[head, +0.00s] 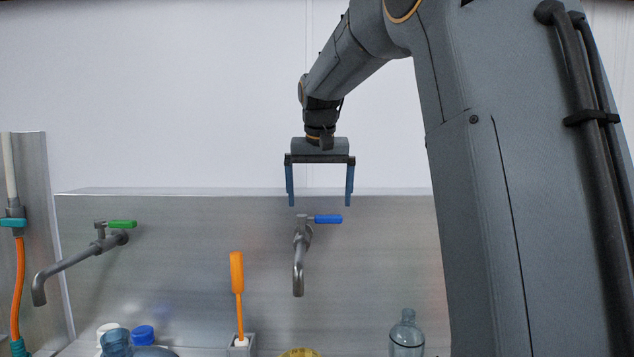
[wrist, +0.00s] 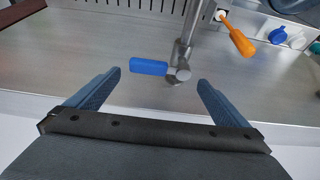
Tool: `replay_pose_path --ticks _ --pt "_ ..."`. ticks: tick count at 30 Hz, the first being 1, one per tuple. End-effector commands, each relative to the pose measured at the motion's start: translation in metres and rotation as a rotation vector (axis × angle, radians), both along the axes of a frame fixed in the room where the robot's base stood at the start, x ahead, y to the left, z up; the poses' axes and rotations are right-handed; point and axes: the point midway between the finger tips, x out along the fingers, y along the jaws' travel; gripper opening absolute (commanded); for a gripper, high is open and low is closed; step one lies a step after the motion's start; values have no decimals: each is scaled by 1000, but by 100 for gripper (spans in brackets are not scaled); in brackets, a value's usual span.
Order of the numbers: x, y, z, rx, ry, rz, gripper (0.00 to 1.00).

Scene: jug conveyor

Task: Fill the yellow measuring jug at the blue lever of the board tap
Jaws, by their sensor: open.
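The blue lever (head: 328,218) sits on top of the board tap (head: 299,265) and points to the right along the metal board. In the wrist view the blue lever (wrist: 149,67) and tap (wrist: 182,62) appear between and beyond the fingertips. My gripper (head: 320,205) is open and empty, fingers pointing down, just above the lever in the head view. The fingertips (wrist: 160,78) do not visibly touch the lever. A yellow rounded top, likely the measuring jug (head: 300,352), shows at the bottom edge below the spout; the rest is cut off. I see no water at the spout.
A second tap with a green lever (head: 122,224) is at the left. An orange-handled brush (head: 237,272) stands in a holder left of the blue-lever tap. A clear bottle (head: 407,335) stands at right. An orange hose (head: 19,290) hangs at far left.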

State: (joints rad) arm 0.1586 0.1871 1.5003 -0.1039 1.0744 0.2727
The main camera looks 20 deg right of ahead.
Motion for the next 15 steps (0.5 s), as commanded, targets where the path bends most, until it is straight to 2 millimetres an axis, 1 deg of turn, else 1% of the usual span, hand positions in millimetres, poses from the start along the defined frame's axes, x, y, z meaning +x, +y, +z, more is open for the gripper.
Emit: replay_pose_path --ticks 6,12,15 --pt "10 -5 -27 0 2 -1 100" --pt "15 -6 -40 0 1 1 100" --pt "16 -5 -42 1 1 1 100"
